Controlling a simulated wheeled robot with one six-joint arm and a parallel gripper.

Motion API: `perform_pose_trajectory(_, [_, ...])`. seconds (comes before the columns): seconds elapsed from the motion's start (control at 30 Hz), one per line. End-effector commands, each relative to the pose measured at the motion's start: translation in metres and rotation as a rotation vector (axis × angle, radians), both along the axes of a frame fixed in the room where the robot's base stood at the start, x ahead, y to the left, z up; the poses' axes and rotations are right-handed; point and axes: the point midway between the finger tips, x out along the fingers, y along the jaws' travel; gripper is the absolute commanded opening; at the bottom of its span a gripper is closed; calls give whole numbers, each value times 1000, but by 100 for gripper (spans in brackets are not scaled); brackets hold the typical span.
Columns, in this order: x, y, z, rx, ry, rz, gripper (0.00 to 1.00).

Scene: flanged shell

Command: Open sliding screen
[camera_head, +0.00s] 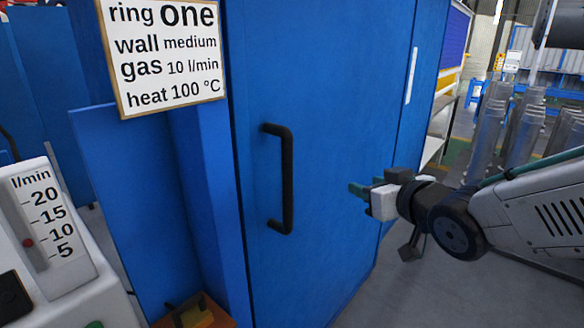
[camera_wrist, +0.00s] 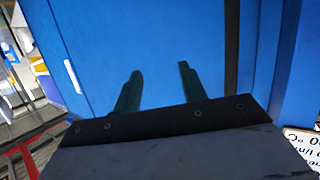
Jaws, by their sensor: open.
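The sliding screen (camera_head: 330,120) is a large blue panel in the middle of the head view. A black bar handle (camera_head: 287,180) stands upright near its left edge. My gripper (camera_head: 358,189) is to the right of the handle, in front of the panel and apart from the handle. In the wrist view the two green fingers of my gripper (camera_wrist: 158,85) are spread with nothing between them. The blue panel (camera_wrist: 150,35) fills the view behind them. The dark handle (camera_wrist: 232,45) shows to the right of the fingers there.
A sign (camera_head: 165,50) reading ring one, wall medium, gas 10 l/min, heat 100 °C hangs at upper left. A flow gauge (camera_head: 45,220) marked l/min stands at lower left. Several grey cylinders (camera_head: 490,130) stand at the right. Grey floor (camera_head: 400,295) is clear at lower right.

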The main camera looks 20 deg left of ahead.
Motion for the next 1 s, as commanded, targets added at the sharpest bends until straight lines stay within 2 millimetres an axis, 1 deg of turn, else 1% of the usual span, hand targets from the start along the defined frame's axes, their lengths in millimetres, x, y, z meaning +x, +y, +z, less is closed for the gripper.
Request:
perform_pose_trajectory(0.03, [-5, 29, -1, 47, -36, 73, 42])
perform_pose_trajectory(0.1, [-14, 58, 3, 114, -86, 157, 42])
perform_pose_trajectory(0.2, [-27, 87, 8, 187, -131, 244, 42])
perform_pose_trajectory(0.3, [-34, 101, 11, 230, -155, 293, 42])
perform_pose_trajectory(0.4, [-34, 111, 12, 247, -162, 310, 42])
perform_pose_trajectory(0.47, [-30, 118, 13, 249, -164, 311, 42])
perform_pose_trajectory(0.7, [-8, 150, 12, 248, -163, 309, 42])
perform_pose_trajectory(0.8, [-1, 160, 13, 247, -164, 307, 42])
perform_pose_trajectory(1.0, [5, 170, 13, 246, -163, 307, 42])
